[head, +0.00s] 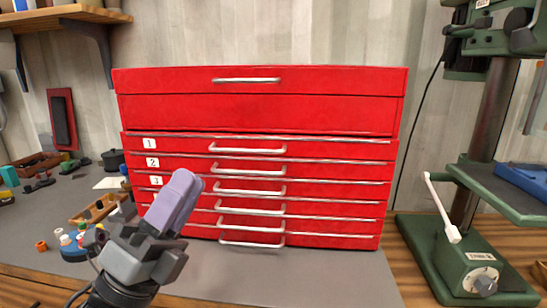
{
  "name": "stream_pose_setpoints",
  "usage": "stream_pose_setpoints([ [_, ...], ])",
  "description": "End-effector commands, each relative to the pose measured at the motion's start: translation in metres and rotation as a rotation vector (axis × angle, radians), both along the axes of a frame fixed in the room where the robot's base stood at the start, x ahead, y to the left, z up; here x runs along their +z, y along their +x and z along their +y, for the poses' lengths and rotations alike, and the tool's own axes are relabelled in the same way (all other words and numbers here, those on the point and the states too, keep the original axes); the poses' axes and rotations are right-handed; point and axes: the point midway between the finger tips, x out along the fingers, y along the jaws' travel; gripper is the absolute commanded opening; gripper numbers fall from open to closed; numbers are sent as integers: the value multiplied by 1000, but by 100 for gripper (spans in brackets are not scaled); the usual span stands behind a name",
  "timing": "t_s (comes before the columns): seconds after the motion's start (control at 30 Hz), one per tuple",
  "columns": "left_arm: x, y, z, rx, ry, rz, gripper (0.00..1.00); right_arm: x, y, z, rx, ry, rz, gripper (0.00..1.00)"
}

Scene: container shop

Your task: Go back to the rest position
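My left gripper (180,192) comes up from the bottom left of the head view. It has a grey body and a long pale purple part with a rounded end, tilted up and to the right. It shows in front of the lower left drawers of the red tool chest (262,110). The purple part looks like one block from here, so I cannot tell whether the fingers are apart or together. My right gripper is not in view.
The chest's drawers with silver handles look shut. A green drill press (465,265) stands at the right. Small wooden trays (100,208), a blue round holder (75,252) and small tools lie at the left. The grey bench mat (300,280) is clear in front.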

Motion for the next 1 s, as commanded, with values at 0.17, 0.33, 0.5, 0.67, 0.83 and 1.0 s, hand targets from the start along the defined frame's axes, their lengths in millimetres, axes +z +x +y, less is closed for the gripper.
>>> stream_pose_setpoints([
  [0.17, -31, 15, -1, -11, -31, 110, 21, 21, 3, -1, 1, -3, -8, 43],
  [0.33, -67, 23, 0, -23, -75, 229, 21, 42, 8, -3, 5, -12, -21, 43],
  [0.5, -120, 23, 4, -20, -150, 427, 21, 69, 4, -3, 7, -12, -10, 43],
  [0.67, -191, 10, 17, 14, -273, 742, 21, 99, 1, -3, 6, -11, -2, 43],
  [0.83, -272, -28, 37, 81, -462, 1150, 21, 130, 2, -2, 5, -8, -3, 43],
  [1.0, -340, -89, 59, 196, -690, 1535, 21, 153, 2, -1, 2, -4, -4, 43],
])
